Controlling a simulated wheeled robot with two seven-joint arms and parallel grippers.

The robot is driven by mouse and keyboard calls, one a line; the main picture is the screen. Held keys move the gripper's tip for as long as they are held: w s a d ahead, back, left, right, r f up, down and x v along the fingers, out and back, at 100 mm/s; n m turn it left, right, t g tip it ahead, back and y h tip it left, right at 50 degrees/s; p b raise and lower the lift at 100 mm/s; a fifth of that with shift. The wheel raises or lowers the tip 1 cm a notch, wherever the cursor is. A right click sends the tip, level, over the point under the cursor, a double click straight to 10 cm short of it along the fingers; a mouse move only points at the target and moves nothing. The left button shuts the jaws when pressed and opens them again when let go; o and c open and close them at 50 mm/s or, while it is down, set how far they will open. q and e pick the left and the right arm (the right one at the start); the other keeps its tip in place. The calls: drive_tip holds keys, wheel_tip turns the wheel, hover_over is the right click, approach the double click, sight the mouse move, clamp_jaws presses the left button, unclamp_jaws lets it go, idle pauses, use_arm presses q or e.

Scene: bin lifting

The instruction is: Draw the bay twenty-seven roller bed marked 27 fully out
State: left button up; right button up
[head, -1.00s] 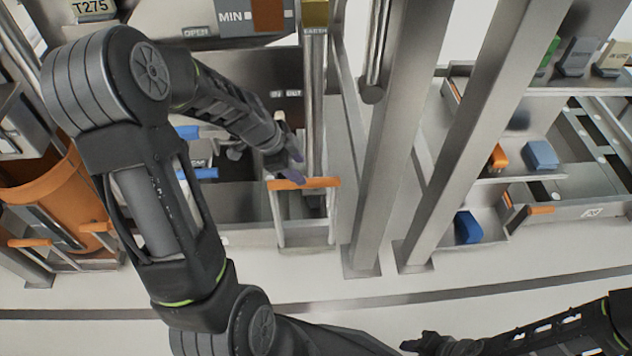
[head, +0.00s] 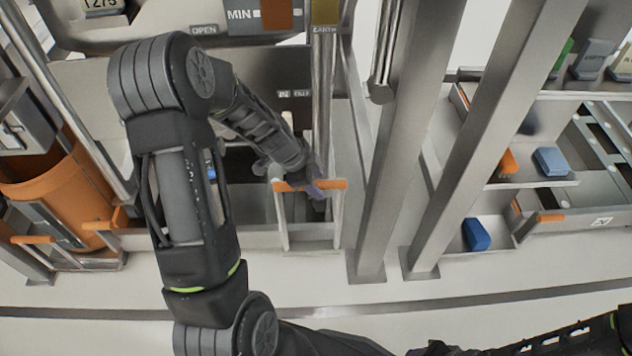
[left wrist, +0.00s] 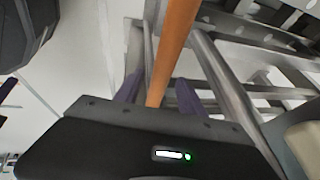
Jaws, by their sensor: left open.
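A narrow metal frame (head: 283,226) with an orange handle bar (head: 334,184) stands out from the rack at centre in the head view. No 27 marking is readable, so I cannot tell whether this is the named roller bed. My left gripper (head: 318,188) is at this bar, its purple fingertips overlapping it. In the left wrist view the orange bar (left wrist: 174,45) runs between the spread fingers of my left gripper (left wrist: 158,90), open around it. My right gripper (head: 438,348) is dark and partly cut off at the bottom edge; its jaws do not show clearly.
Tall metal posts (head: 392,190) stand right of the handle. Farther right, shelves carry blue blocks (head: 476,235) and another orange-handled unit (head: 551,217). An orange bin (head: 65,195) stands at left. The pale floor (head: 130,293) in front looks clear.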

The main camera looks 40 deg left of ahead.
use_arm(q)
clamp_jaws()
idle(0.5)
idle(0.9)
